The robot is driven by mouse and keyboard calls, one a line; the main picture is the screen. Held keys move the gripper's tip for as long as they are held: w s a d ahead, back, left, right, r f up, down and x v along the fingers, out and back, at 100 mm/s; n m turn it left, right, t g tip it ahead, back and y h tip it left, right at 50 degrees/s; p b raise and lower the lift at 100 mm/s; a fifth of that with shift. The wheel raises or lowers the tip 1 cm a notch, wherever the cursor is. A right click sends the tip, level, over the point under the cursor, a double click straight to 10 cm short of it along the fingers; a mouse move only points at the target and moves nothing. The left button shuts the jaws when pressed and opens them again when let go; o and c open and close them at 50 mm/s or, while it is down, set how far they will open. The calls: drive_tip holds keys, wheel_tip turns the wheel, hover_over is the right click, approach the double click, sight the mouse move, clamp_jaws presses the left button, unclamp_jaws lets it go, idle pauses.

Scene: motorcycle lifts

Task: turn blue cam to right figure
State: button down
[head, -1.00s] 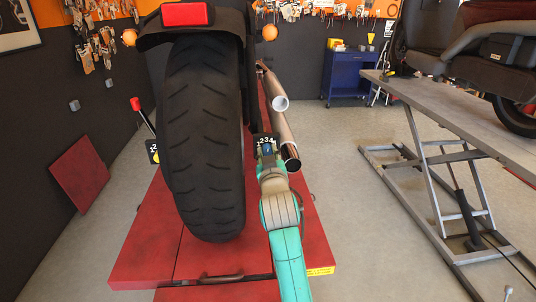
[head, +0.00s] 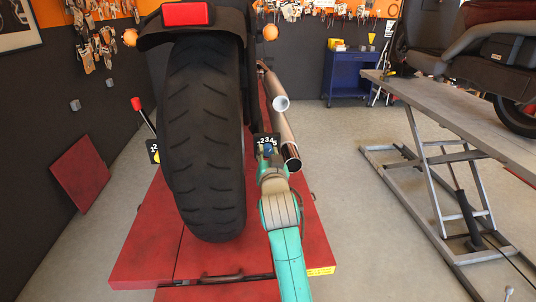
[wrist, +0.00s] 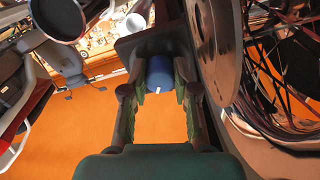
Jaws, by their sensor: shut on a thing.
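The blue cam (wrist: 160,76) is a round blue knob with a short white mark on its face. It sits between the fingers of my gripper (wrist: 160,88) in the wrist view, and the fingers are shut on it. In the head view my gripper (head: 267,158) reaches up to the blue cam (head: 268,149), just below a black plate (head: 267,139) with white figures in a row. The gripper covers part of the cam there, and I cannot tell which figure its mark faces.
A motorcycle's rear tyre (head: 203,140) stands close left of my arm on a red lift (head: 150,245). Exhaust pipes (head: 281,125) run just right of the plate. Another plate with a yellow knob (head: 156,155) is left of the tyre. A grey lift (head: 440,115) stands at the right.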

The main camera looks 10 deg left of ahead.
drive_tip(key=c, duration=0.9)
unclamp_jaws()
drive_tip(key=v, duration=1.2)
drive_tip(key=shift+s, duration=0.1)
